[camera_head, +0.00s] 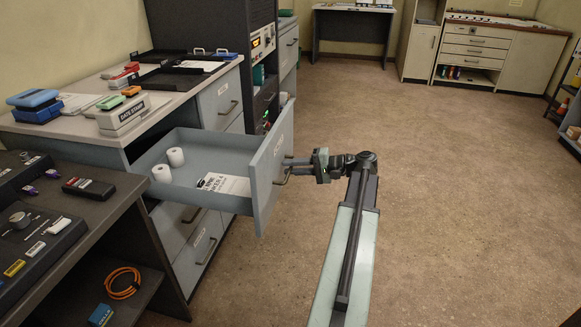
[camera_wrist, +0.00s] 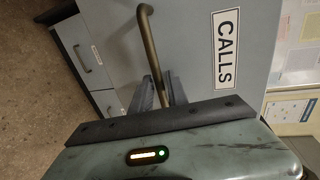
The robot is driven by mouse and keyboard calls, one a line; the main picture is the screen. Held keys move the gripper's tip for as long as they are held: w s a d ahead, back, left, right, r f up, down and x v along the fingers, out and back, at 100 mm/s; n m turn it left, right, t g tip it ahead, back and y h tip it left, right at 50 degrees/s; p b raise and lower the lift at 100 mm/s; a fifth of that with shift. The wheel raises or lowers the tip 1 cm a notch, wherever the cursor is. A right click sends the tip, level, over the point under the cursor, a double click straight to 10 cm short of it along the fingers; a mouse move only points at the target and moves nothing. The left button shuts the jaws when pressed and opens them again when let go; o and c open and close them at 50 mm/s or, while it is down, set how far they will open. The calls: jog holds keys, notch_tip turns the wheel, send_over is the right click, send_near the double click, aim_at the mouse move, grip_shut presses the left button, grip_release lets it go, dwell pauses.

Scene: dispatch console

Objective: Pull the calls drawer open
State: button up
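The calls drawer (camera_head: 265,185) stands well out of the grey desk unit. Its front carries a bow handle (camera_head: 284,176). Two white rolls and a printed paper lie inside it. In the wrist view the drawer front (camera_wrist: 200,75) shows a "CALLS" label (camera_wrist: 227,48) beside the metal handle (camera_wrist: 149,40). My gripper (camera_head: 291,161) reaches the handle from the right. In the wrist view my gripper (camera_wrist: 161,88) has one finger on each side of the handle bar and appears shut on it. The fingertips' contact is partly hidden.
The desktop (camera_head: 70,125) above holds a date stamp (camera_head: 122,115), trays and stamps. A dark console table (camera_head: 95,210) stands close at left, near the drawer's left end. More closed drawers (camera_head: 200,250) lie below. The floor (camera_head: 440,200) to the right is clear.

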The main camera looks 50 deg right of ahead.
jog(key=p+v, duration=0.1)
jog(key=v, duration=0.6)
jog(key=shift+s+d, duration=0.15)
jog(key=shift+s, duration=0.1)
